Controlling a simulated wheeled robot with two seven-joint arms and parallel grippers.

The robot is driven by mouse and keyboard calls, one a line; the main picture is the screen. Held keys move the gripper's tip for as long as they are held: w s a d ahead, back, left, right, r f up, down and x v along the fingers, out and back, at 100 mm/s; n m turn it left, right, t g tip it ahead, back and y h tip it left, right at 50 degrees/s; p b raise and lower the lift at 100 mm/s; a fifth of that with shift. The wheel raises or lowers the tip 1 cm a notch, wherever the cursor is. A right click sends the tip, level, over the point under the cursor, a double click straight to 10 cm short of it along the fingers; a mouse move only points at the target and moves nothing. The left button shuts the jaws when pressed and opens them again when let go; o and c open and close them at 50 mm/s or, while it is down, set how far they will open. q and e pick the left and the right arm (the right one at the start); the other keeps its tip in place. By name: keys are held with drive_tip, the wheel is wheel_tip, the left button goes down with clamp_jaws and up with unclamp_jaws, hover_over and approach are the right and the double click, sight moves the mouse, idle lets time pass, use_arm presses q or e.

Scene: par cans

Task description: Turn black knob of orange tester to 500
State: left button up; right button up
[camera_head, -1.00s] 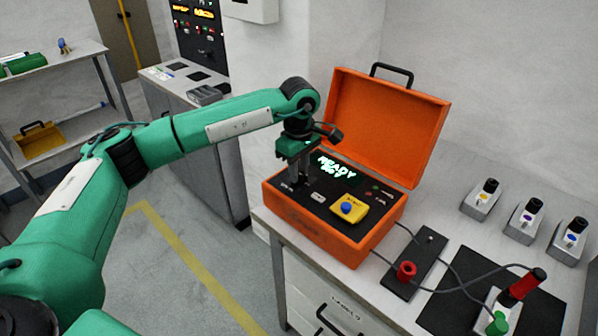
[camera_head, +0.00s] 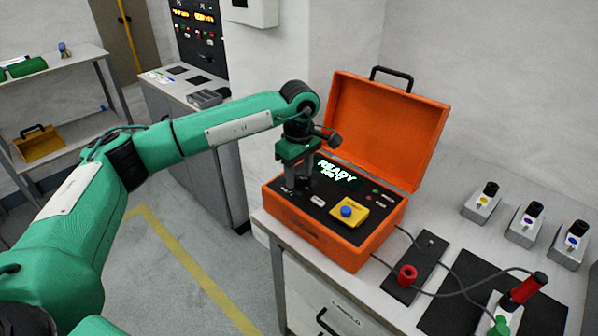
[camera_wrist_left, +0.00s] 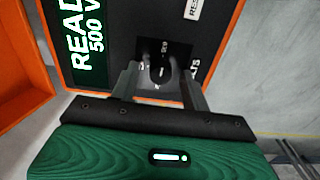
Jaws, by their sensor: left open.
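The orange tester (camera_head: 318,238) stands open on the bench, its lid raised at the back. Its display (camera_head: 337,172) reads "READY" with a second line that reads "500 V" in the left wrist view (camera_wrist_left: 90,38). The black knob (camera_wrist_left: 160,68) sits on the panel in the left wrist view, between my two fingers. My left gripper (camera_head: 300,188) is open and points down over the panel's left part, a finger on each side of the knob. Whether the fingers touch the knob is unclear. In the head view the gripper hides the knob. My right gripper is out of view.
A yellow block with a blue button (camera_head: 347,211) is on the panel, right of my gripper.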

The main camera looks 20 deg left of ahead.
sight(299, 177)
use_arm(q)
wheel_tip(299, 177, up, 14)
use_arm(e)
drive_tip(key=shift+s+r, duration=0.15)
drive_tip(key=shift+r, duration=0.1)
use_arm(q)
drive_tip(key=shift+f, duration=0.1)
idle(0.4)
